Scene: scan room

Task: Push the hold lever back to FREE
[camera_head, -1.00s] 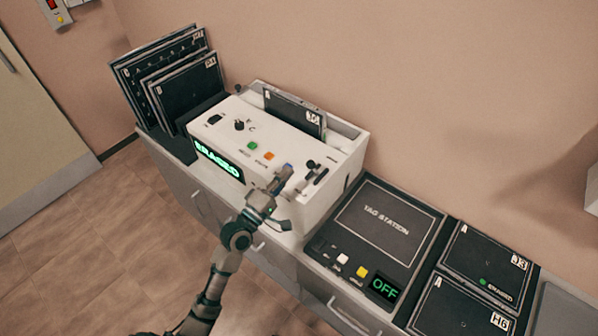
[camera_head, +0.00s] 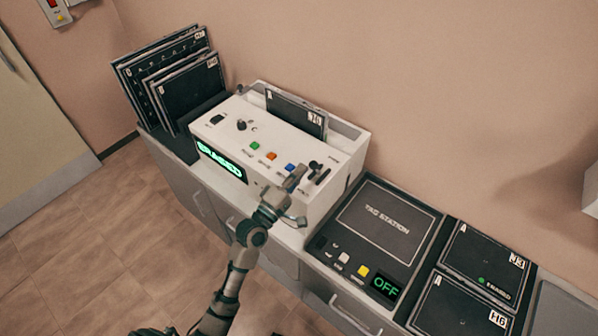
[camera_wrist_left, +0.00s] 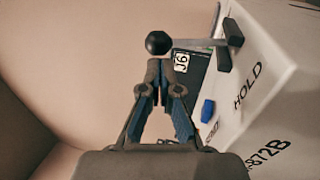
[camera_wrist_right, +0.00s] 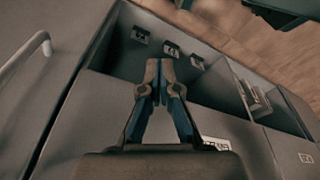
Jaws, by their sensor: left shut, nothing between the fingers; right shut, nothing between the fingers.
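The hold lever (camera_head: 315,166) is a black lever with a round knob at the right end of the white machine's (camera_head: 222,120) sloped top. In the left wrist view its knob (camera_wrist_left: 158,43) sits just beyond my fingertips, on a grey rod leading to a black base beside the word HOLD. My left gripper (camera_head: 300,174) is shut and empty, just to the left of the lever; whether it touches the knob I cannot tell. My right gripper (camera_wrist_right: 159,66) is shut and empty, in front of grey cabinet fronts, and not visible in the head view. The machine's display (camera_head: 222,160) reads ERASED.
Green, orange and blue buttons (camera_head: 290,168) lie left of the lever. A dark plate (camera_head: 296,112) stands in the machine's slot. The tag station (camera_head: 377,231), showing OFF, is to the right, with plates (camera_head: 462,308) beyond. More plates (camera_head: 190,88) stand in a rack at left.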

